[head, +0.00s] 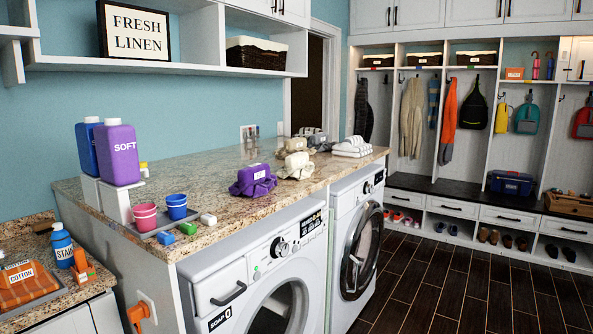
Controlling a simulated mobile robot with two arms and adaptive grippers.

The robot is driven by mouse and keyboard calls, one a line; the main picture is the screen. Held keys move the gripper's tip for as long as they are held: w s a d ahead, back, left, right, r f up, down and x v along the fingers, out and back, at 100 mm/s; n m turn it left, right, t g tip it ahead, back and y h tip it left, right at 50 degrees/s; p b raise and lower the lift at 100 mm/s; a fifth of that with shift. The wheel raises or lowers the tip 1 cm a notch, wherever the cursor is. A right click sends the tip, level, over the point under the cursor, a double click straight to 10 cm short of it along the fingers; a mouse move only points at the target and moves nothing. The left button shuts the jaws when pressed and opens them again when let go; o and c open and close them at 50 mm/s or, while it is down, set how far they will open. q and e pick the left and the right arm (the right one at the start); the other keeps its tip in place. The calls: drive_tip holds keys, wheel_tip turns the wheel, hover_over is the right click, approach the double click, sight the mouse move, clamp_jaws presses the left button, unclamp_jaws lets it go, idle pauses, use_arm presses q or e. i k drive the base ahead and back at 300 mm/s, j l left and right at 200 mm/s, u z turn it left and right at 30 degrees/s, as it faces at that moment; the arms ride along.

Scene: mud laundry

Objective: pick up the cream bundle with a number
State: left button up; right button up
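A cream bundle (297,168) with a pale tag on top sits on the granite counter (215,205), behind and right of a purple bundle (252,181). A second cream or beige bundle (294,145) sits just behind it, close to grey bundles (318,139). The tags are too small to read, so I cannot tell which cream bundle bears a number. Neither of my grippers shows in the head view.
A stack of white folded cloths (352,147) stands right of the bundles. A purple SOFT bottle (118,154), a pink cup (145,217) and a blue cup (177,206) stand at the counter's left. Two front-loading machines are below. The dark floor (440,290) at right is clear.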

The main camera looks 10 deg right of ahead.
sight(298, 166)
drive_tip(key=u, duration=0.75)
drive_tip(key=l+u, duration=0.45)
drive_tip(key=l, duration=0.3)
drive_tip(key=l+u, duration=0.4)
drive_tip(key=l, duration=0.4)
